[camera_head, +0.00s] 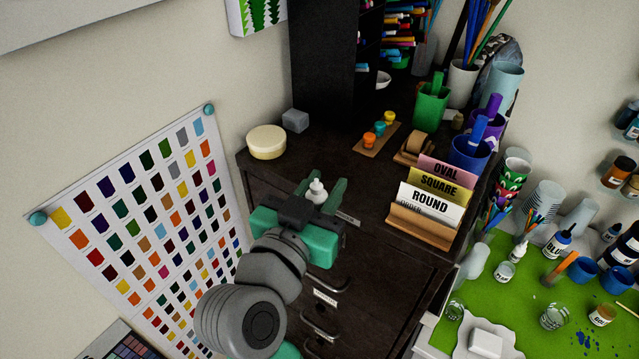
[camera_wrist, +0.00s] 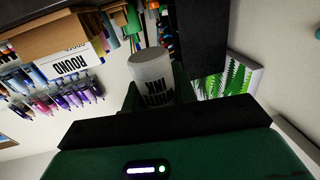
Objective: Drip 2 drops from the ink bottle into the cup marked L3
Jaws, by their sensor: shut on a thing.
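My gripper (camera_head: 321,187) is shut on a small white bottle (camera_head: 316,193) with a narrow white tip, held above the front edge of the dark cabinet. The tip points up. I see no cup with a readable L3 mark. On the green mat (camera_head: 572,258) at the right stand small clear cups, one at the front (camera_head: 553,317) and one at the left edge (camera_head: 455,310), with no readable mark.
Cards reading OVAL, SQUARE and ROUND stand in a wooden holder (camera_head: 421,226) on the dark cabinet (camera_head: 352,160). A round cream box (camera_head: 266,142) and a grey cube (camera_head: 295,120) sit at its left. Several bottles and pots crowd the mat's far side. Stacked cups (camera_head: 541,200) stand behind.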

